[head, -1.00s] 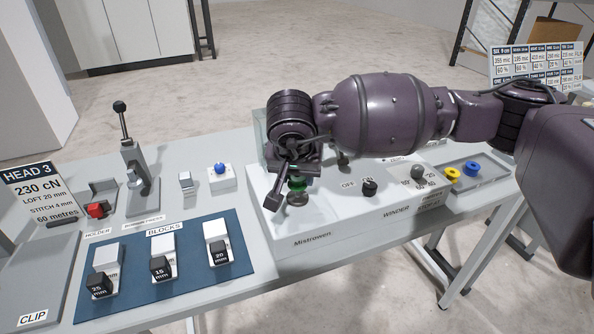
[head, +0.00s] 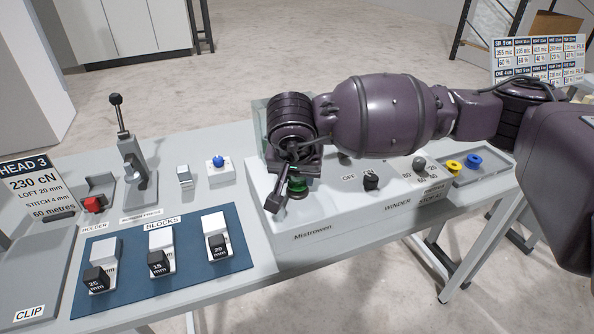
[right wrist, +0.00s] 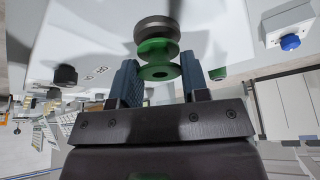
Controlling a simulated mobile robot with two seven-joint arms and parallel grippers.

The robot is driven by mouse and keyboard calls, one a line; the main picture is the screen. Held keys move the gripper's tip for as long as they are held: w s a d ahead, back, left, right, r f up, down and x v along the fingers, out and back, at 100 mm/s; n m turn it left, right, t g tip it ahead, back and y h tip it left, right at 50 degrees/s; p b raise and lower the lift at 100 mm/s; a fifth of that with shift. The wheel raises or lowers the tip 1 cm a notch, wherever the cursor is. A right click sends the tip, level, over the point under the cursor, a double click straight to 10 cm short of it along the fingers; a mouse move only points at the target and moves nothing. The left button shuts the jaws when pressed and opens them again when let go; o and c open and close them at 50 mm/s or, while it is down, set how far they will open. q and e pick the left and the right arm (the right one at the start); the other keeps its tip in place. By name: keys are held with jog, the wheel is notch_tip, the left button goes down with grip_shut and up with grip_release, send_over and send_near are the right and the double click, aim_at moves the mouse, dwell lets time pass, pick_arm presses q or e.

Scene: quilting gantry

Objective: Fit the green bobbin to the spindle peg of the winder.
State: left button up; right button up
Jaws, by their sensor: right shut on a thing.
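The green bobbin (head: 297,184) is held by my right gripper (head: 292,192) over the left part of the white winder (head: 350,212). In the right wrist view the bobbin (right wrist: 157,70) shows two green flanges at the tips of the two blue-grey fingers of my right gripper (right wrist: 160,82). A dark grey disc (right wrist: 155,27) lies just beyond the bobbin, in line with it. I cannot tell whether they touch. The spindle peg is not visible; my gripper and the bobbin cover that spot. My left gripper is out of view.
The winder has a black switch (head: 371,181) and a grey dial (head: 419,163). A tray at right holds a yellow bobbin (head: 453,167) and a blue one (head: 474,160). Left are a blue button (head: 218,161), a lever stand (head: 135,165) and a blue mat (head: 90,297) with blocks.

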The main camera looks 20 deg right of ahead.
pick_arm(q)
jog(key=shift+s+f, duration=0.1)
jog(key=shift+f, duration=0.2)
pick_arm(e)
jog(key=shift+f, duration=0.5)
jog(key=o, duration=1)
jog(key=shift+c, duration=0.2)
jog(key=v, duration=0.5)
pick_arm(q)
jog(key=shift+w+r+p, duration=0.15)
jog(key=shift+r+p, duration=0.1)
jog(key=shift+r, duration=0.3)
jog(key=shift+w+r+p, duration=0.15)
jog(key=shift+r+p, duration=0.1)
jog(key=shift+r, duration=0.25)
pick_arm(e)
jog(key=v, duration=0.5)
jog(key=shift+s+r, duration=0.15)
jog(key=shift+r, duration=0.25)
